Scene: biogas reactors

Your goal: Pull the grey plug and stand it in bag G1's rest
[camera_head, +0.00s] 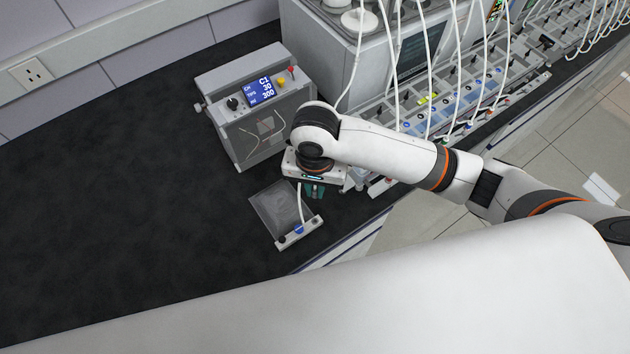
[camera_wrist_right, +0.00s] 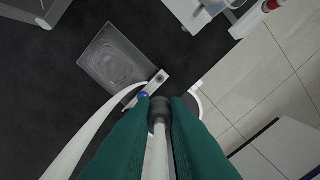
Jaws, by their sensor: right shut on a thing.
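My right gripper (camera_head: 314,191) hangs above the bench's front edge in the head view. Its green fingers (camera_wrist_right: 160,112) are shut on a dark grey plug (camera_wrist_right: 159,104) with a pale hose running back between them. In the head view the plug is hidden by the gripper. A clear flat bag (camera_head: 275,207) lies just left of and below the gripper. Its white bar (camera_head: 302,233) carries a blue plug (camera_head: 298,229) with a white hose, and dark round spots near both ends. The wrist view shows the bag (camera_wrist_right: 115,57) beyond the fingertips. I cannot read its label. My left gripper is not seen.
A grey box with a blue display (camera_head: 259,92) stands behind the bag. A long rack (camera_head: 450,105) with coloured plugs and white hoses runs back right. Bare black bench top (camera_head: 110,200) lies left. The bench's front edge (camera_head: 345,245) is close to the bag.

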